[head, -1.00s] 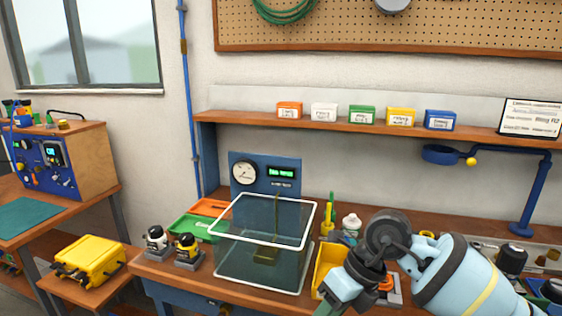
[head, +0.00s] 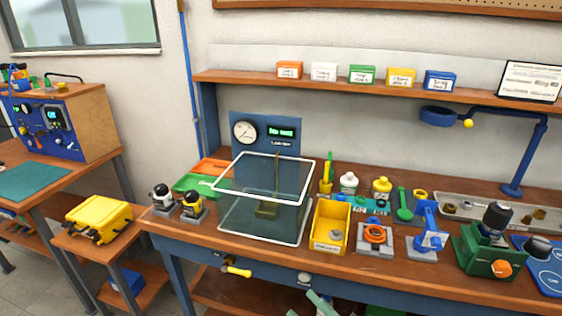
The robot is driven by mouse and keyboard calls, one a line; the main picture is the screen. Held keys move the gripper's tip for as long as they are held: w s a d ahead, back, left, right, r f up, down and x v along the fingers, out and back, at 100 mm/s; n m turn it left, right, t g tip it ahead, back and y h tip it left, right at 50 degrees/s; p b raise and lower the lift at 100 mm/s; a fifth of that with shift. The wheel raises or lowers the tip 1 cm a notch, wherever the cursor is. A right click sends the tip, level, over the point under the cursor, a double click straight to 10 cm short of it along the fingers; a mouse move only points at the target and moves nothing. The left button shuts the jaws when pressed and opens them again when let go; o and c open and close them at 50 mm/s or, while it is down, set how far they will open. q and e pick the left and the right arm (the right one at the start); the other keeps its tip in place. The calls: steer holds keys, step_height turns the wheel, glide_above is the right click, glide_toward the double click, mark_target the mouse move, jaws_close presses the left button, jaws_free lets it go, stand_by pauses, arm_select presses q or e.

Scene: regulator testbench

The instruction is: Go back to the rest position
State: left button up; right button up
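A pale green piece that looks like part of my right gripper (head: 321,304) shows at the bottom edge, below the front edge of the workbench (head: 225,245). It is clear of the objects on top. Most of the gripper is cut off, so I cannot tell whether it is open or shut, or whether it holds anything. My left gripper is not in view.
On the bench are a clear guard box (head: 311,205), a yellow bin (head: 322,241), a fixture with an orange ring (head: 375,234), a blue clamp (head: 428,238) and a green vise (head: 490,262). A yellow case (head: 97,217) sits on the low left table.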

steer(key=s+d+f+m+h, duration=0.4)
steer(key=d+f+m+h, duration=0.15)
steer(key=f, duration=0.25)
steer(key=s+d+f+m+h, duration=0.4)
steer(key=f+m+h, duration=0.2)
steer(key=f, duration=0.2)
steer(key=s+d+f+m+g+h, duration=0.1)
steer(key=s+d+f+m+g, duration=0.1)
steer(key=s+f, duration=0.3)
steer(key=s+d+f+m+g+h, duration=0.1)
steer(key=s+d+f+m+g, duration=0.1)
steer(key=s, duration=0.8)
step_height(320, 180, down, 3)
steer(key=shift+d+g+p, duration=0.3)
steer(key=shift+d+g, duration=0.45)
steer(key=shift+g, duration=0.25)
steer(key=shift+m+h, duration=0.25)
